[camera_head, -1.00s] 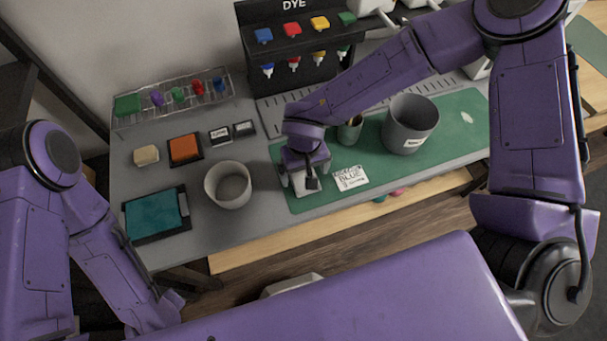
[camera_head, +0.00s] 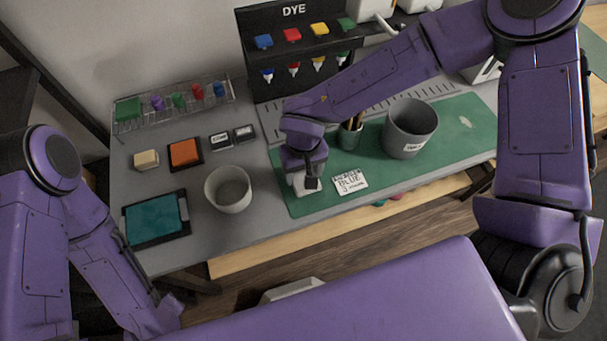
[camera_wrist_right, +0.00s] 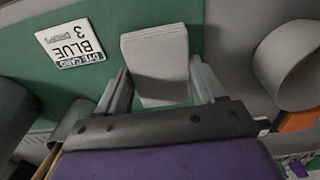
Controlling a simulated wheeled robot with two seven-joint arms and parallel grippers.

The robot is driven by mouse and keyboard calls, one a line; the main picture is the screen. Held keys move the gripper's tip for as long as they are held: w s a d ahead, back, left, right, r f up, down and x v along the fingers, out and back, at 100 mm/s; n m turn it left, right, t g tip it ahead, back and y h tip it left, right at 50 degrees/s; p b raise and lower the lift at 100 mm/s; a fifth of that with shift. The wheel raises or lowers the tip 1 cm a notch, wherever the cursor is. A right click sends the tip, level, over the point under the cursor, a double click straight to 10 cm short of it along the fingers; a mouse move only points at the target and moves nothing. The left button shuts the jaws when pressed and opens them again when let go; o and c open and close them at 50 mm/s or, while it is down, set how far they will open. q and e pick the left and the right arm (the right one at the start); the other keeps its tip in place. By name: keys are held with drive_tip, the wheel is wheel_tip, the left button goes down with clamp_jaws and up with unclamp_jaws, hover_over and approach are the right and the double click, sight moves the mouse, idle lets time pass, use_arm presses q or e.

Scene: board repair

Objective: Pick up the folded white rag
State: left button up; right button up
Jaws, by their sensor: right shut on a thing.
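The folded white rag (camera_wrist_right: 158,45) is a pale, layered block between my right fingers in the right wrist view. My right gripper (camera_wrist_right: 160,85) is shut on it, one finger against each side. In the head view, the right gripper (camera_head: 306,182) points down at the left end of the green mat (camera_head: 420,170), and a bit of the rag shows under it. I cannot tell whether the rag touches the mat. My left forearm shows at the left, but its gripper is not visible.
A dye card reading BLUE 3 (camera_head: 350,182) lies right of the gripper. A light cup (camera_head: 228,190) stands to the left. A brush cup (camera_head: 350,137) and a grey bucket (camera_head: 410,128) stand to the right. A teal pad (camera_head: 155,218) lies farther left.

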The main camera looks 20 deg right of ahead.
drive_tip(key=s+d+r+p, duration=0.2)
drive_tip(key=s+r+p, duration=0.3)
drive_tip(key=s+p, duration=0.1)
drive_tip(key=s+d+r+p, duration=0.3)
drive_tip(key=s+r+p, duration=0.2)
drive_tip(key=s+p, duration=0.2)
drive_tip(key=shift+d+p, duration=0.3)
drive_tip(key=shift+p, duration=0.55)
